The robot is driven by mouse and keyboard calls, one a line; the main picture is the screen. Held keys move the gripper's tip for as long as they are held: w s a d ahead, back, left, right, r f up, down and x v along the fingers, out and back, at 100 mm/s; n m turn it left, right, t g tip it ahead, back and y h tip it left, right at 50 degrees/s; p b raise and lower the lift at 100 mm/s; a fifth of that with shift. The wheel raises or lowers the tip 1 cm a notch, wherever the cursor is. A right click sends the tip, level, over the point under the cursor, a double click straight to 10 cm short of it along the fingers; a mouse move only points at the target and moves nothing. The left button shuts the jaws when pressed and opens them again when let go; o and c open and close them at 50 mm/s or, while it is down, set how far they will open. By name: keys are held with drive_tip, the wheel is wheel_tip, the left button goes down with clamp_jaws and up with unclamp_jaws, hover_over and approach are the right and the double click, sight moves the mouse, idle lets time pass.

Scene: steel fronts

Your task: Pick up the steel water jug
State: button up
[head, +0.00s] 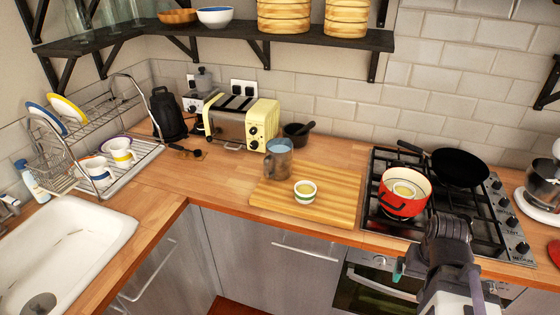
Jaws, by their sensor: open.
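A small white bowl with a green band (305,191) stands on the board, just in front and to the right of the jug. My gripper (447,228) is at the lower right, in front of the hob and well apart from the jug. It is open, though its fingers are hard to make out. Nothing is seen in it.
A red pot (404,191) and a black frying pan (460,168) stand on the hob. A dark mortar (297,133) and a cream toaster (242,122) stand behind the jug. A shelf (220,32) hangs above.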

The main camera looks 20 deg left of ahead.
drive_tip(key=shift+c, duration=0.4)
drive_tip(key=c, duration=1.1)
